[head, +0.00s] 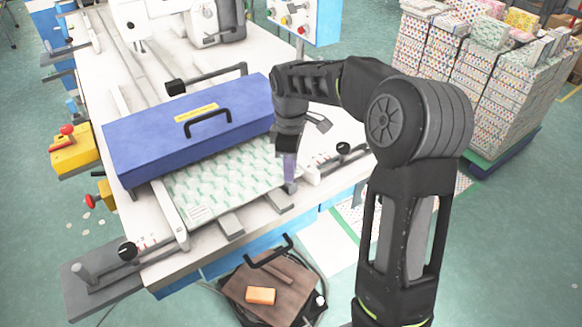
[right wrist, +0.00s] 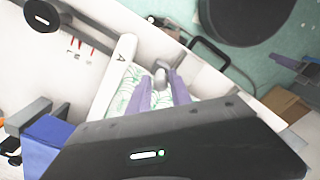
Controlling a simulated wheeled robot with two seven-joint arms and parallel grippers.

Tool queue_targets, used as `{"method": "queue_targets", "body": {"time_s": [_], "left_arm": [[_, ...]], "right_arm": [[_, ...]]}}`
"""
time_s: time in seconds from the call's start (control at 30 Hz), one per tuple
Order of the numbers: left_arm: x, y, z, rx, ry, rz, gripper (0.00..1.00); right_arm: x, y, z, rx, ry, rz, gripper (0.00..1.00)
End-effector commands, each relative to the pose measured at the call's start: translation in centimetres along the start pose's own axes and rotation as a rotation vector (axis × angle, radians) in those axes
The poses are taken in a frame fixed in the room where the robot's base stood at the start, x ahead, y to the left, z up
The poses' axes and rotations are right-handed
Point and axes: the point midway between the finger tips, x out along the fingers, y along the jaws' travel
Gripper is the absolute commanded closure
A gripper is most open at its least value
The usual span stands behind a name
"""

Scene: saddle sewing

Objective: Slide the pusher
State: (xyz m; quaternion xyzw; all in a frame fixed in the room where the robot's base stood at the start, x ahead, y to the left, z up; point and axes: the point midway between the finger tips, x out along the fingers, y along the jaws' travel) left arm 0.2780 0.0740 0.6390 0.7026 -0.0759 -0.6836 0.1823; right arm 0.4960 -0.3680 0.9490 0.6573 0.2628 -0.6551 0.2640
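A stack of green-and-white printed sheets (head: 225,180) lies on the white table, partly under a blue cover. The pusher appears to be the grey piece at the front edge of the sheets (head: 281,201); its small grey knob shows in the right wrist view (right wrist: 160,77). My right gripper (head: 289,182) points down at this piece, at the right front corner of the sheets. Its purple fingers (right wrist: 160,88) stand apart, with the knob between or just beyond their tips; I see no clear contact. My left gripper is not in view.
The blue cover (head: 190,128) with a black handle stands behind the sheets. A side guide rail (head: 335,160) runs close to the right of my gripper. A small stand with an orange block (head: 261,296) is below the table's front edge. Wrapped stacks (head: 450,60) stand at right.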

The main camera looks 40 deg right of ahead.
Motion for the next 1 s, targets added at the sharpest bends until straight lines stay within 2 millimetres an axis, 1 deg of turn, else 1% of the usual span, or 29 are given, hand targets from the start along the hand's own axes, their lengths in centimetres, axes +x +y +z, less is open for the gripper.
{"method": "queue_targets", "body": {"time_s": [0.03,0.17,0.43,0.53,0.67,0.9,1.0], "left_arm": [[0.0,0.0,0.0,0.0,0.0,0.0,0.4],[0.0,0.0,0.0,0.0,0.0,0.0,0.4],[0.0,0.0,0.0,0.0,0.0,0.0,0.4],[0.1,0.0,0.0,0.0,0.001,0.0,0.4],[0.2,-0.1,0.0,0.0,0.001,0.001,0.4],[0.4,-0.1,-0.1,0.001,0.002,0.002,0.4],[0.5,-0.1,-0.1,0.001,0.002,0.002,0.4]], "right_arm": [[0.0,0.0,0.0,0.0,-0.001,-0.001,0.7],[0.1,-0.1,0.0,0.0,-0.001,-0.002,0.6],[0.0,-0.1,0.1,0.0,-0.002,-0.002,0.6],[-0.5,0.0,0.0,0.0,-0.002,-0.002,0.6],[-2.0,0.0,0.0,0.0,0.0,0.0,0.6],[-6.1,0.0,-0.1,-0.001,0.0,0.001,0.6],[-7.2,0.0,0.0,0.0,0.0,0.0,0.6]]}}
